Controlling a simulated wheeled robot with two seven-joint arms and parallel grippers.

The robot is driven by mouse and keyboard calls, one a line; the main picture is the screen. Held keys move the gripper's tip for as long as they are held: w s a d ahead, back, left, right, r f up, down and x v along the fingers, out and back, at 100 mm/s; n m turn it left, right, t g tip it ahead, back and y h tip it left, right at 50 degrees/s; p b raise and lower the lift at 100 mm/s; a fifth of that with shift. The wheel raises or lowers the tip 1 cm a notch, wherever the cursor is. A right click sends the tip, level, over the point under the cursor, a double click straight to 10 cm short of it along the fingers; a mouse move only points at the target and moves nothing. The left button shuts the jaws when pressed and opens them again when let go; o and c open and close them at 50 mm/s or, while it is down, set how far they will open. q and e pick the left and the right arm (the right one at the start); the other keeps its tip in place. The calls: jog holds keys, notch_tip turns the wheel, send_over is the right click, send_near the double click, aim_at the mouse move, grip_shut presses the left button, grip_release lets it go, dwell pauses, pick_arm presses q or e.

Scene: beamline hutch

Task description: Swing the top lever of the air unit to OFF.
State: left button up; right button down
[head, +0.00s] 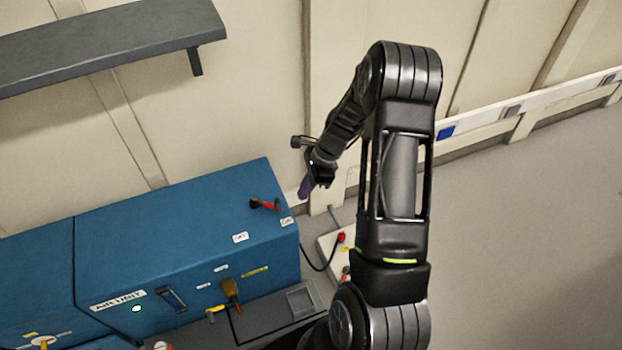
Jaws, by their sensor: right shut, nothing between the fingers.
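The air unit (170,225) is a blue cabinet at the lower left, with an AIR UNIT label and a lit green lamp on its front. Its top lever (268,204), red and black, lies on the top face near the right end. Two small white labels sit on the top near it, one in front (240,237) and one to its right (287,221); their lettering is too small to read surely. My right gripper (305,188) is shut and empty, just right of the cabinet's top and apart from the lever. My left gripper is out of view.
A dark shelf (110,42) juts from the wall at the upper left. A yellow-orange handle (230,291) sticks out from the cabinet front. A white box with a red knob (341,238) stands right of the cabinet. Open grey floor (520,220) lies at the right.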

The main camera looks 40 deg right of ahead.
aim_at(281, 208)
jog(key=shift+w+a+f, duration=0.15)
jog(key=shift+w+a, duration=0.25)
jog(key=shift+a, duration=0.25)
jog(key=shift+w+a+f, duration=0.15)
jog(key=shift+w+a, duration=0.2)
jog(key=shift+a, duration=0.25)
jog(key=shift+w+a+f, duration=0.15)
jog(key=shift+w+a, duration=0.25)
jog(key=shift+a, duration=0.25)
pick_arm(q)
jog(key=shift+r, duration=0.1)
pick_arm(e)
jog(key=shift+a, duration=0.1)
pick_arm(q)
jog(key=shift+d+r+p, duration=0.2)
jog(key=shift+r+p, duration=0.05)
jog(key=shift+p, duration=0.15)
pick_arm(e)
jog(key=shift+s+a, duration=0.15)
